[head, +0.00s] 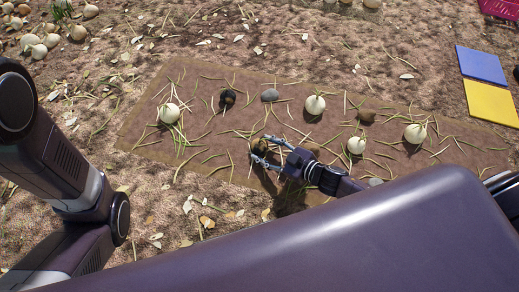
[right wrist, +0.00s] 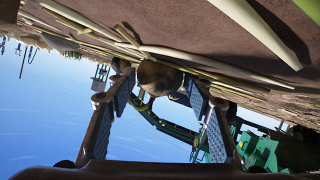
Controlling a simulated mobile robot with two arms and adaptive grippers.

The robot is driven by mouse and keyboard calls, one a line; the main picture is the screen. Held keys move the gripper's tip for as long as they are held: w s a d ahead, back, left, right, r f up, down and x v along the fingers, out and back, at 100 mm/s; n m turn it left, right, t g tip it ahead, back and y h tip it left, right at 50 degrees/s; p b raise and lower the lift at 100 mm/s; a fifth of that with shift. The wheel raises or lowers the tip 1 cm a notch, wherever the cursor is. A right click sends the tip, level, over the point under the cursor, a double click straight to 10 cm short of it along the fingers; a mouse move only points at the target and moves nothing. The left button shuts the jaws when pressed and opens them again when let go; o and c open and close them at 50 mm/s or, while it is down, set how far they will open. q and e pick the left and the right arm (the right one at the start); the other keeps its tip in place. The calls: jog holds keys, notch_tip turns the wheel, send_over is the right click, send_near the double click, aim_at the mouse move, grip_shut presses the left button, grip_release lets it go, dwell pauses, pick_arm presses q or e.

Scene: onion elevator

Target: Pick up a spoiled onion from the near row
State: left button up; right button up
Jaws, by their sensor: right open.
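My right gripper (head: 262,152) is low over the near part of the brown soil strip (head: 150,150). Its fingers are open around a dark brownish round thing (head: 259,146), which looks like a spoiled onion. In the right wrist view this brown ball (right wrist: 160,77) sits between the open fingertips (right wrist: 158,82), against the soil; I cannot tell whether they touch it. Another dark, spoiled-looking onion (head: 228,97) lies in the far row. Pale onions lie at the strip's left (head: 169,113), middle (head: 315,104) and right (head: 415,133). My left gripper is out of view.
A pale onion (head: 356,145) lies right of my right gripper. A blue panel (head: 482,64), a yellow panel (head: 491,102) and a magenta crate (head: 500,8) are at the right.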

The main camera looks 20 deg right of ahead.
jog(key=shift+w+a+f, duration=0.15)
jog(key=shift+w, duration=0.1)
jog(key=c, duration=0.9)
jog(key=shift+o, duration=0.2)
